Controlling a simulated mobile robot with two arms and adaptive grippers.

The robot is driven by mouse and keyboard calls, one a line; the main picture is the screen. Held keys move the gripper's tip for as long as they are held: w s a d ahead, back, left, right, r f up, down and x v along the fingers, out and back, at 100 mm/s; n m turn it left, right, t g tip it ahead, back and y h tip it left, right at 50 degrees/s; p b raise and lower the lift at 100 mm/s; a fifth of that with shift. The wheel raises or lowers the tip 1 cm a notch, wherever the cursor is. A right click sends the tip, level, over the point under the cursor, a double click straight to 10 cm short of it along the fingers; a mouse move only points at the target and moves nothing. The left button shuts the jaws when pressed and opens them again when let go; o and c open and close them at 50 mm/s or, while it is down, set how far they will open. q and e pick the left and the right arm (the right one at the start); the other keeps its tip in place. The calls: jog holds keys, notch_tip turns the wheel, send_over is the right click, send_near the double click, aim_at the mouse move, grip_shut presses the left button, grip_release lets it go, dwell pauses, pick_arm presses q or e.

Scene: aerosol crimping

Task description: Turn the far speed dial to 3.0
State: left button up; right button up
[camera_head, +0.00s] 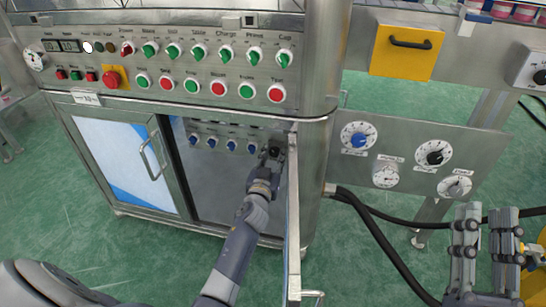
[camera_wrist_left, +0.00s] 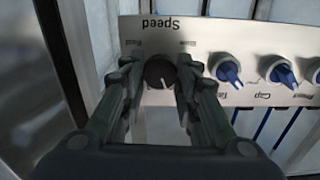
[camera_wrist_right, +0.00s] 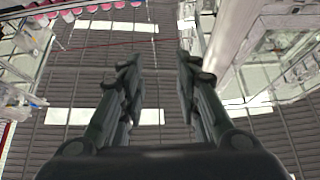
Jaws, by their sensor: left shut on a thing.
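The black speed dial (camera_wrist_left: 159,73) is on a pale panel under an upside-down "Speed" label in the left wrist view. Its white pointer mark faces down and slightly right in that view; the scale numbers are too small to read. My left gripper (camera_head: 271,158) reaches through the open cabinet door and is shut on this dial, one finger on each side. In the head view the gripper largely hides the dial. My right gripper (camera_head: 486,220) is at the lower right, fingers apart and empty. The right wrist view shows nothing between its fingertips (camera_wrist_right: 157,62).
Several blue knobs (camera_wrist_left: 229,72) sit beside the speed dial on the same panel. The open cabinet door (camera_head: 293,220) stands close to the right of my left arm. A side plate (camera_head: 400,190) carries several dials. Black hoses (camera_head: 380,225) run below it.

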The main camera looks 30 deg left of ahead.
pick_arm(q)
jog(key=m, duration=0.6)
jog(key=shift+d+m+b, duration=0.1)
jog(key=shift+m+b, duration=0.25)
jog(key=shift+m, duration=1.75)
pick_arm(e)
jog(key=shift+s+d+r+t+y, duration=0.1)
jog(key=shift+s+r+t+y, duration=0.15)
jog(key=shift+s+r+t, duration=0.45)
jog(key=shift+s+r+t+y, duration=0.25)
jog(key=shift+s+r+t, duration=0.25)
jog(key=shift+r, duration=0.35)
jog(key=shift+s+r, duration=0.1)
jog(key=shift+s, duration=0.05)
pick_arm(q)
jog(key=o, duration=1.1)
jog(key=shift+c, duration=0.2)
jog(key=shift+s+d+f, duration=0.1)
jog(key=shift+s, duration=0.2)
jog(key=v, duration=1.1)
